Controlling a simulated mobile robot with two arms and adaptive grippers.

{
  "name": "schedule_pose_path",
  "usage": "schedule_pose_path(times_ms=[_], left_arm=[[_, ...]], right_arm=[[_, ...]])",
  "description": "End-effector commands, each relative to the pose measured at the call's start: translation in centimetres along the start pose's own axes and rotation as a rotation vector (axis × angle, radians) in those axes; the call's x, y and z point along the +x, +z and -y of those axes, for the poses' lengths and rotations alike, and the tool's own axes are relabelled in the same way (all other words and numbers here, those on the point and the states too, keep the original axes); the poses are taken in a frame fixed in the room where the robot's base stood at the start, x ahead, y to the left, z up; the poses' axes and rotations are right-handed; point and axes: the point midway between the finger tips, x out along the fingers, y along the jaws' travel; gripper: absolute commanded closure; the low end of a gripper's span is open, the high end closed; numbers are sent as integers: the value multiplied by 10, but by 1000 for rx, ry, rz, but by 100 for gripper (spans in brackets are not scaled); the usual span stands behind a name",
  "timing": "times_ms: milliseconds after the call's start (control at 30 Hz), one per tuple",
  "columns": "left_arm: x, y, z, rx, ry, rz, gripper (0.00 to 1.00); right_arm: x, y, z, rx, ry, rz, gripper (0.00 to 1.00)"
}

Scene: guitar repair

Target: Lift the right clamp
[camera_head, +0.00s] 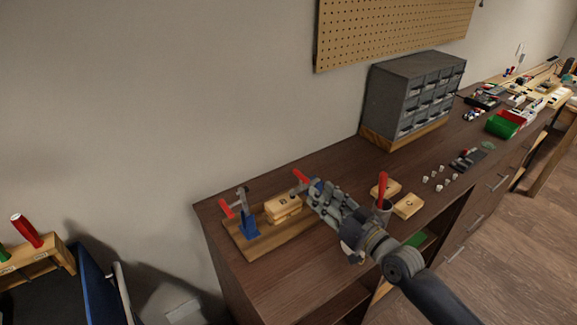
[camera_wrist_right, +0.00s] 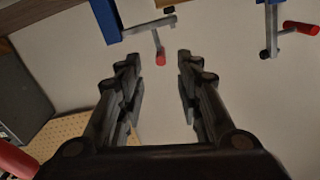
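The right clamp's red handle (camera_head: 301,176) shows just beyond my right gripper (camera_head: 318,192) in the head view; the gripper hides most of that clamp. In the right wrist view, the right clamp's blue body (camera_wrist_right: 105,20) and metal lever are at upper left. Its red handle tip (camera_wrist_right: 160,58) appears between the fingertips of my right gripper (camera_wrist_right: 155,72). The fingers are apart; I see no grip on the handle. The left clamp (camera_head: 250,228), blue with a red handle, stands on the wooden base board (camera_head: 282,235). My left gripper is not in view.
A wooden block (camera_head: 283,207) sits between the clamps. A cup with a red-handled tool (camera_head: 382,187) and wooden pieces (camera_head: 408,205) stand right of my gripper. A grey drawer cabinet (camera_head: 412,95) is behind. The dark bench top (camera_head: 300,285) is clear in front of the base board.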

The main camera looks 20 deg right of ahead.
Motion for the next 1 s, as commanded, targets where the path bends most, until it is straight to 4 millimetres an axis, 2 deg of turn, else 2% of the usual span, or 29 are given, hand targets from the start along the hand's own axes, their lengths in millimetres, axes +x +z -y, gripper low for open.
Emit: schedule_pose_path(times_ms=[133, 333, 467, 567, 700, 833, 1000], left_arm=[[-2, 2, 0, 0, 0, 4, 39], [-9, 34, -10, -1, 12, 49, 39], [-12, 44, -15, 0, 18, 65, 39], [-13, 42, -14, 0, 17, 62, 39], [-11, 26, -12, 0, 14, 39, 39], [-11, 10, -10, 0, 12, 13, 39], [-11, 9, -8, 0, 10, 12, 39]], right_arm=[[9, -2, 0, 0, 1, -3, 67], [41, -3, 0, 0, 0, -3, 67], [64, -2, 0, 0, 0, -3, 67], [80, -2, 0, 0, 0, -2, 67], [97, -1, 0, -1, 0, 0, 67], [105, 0, 0, -1, 0, 0, 67], [108, 0, 0, 0, 0, 1, 67]])
